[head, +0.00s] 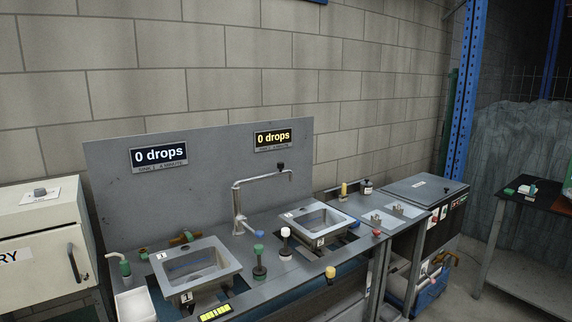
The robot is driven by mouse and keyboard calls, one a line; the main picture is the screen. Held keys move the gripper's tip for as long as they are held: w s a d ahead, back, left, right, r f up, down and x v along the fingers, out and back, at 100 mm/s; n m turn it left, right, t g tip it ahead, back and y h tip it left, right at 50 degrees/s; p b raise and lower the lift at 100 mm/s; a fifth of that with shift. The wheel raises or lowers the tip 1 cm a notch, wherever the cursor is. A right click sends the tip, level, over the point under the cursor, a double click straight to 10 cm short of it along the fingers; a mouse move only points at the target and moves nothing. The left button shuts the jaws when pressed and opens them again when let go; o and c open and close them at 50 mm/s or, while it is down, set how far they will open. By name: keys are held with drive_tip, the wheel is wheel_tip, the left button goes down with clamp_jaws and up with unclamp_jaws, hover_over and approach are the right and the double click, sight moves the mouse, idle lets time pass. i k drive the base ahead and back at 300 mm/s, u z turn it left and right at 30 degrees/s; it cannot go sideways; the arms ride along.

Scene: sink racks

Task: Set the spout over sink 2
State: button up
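The metal spout (262,180) rises from a tap column (239,208) between the two sinks. Its arm reaches to the right, with a black knob on top near its tip. The tip hangs in the air near the left rim of sink 2 (341,217); I cannot tell whether it is above the bowl. Sink 1 (236,258) is on the left, marked 1, and its bowl looks empty. Sink 2 is on the right, marked 2. The two displays (158,155) and (273,138) each read 0 drops. My gripper is out of view.
A grey back panel (210,165) rises behind. A cream cabinet (38,250) is at the left. Free floor (470,300) shows at the lower right.

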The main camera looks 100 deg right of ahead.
sight(281, 166)
drive_tip(key=z, duration=0.05)
drive_tip(key=k, duration=2.1)
drive_tip(key=z, duration=1.6)
drive_tip(key=i, duration=1)
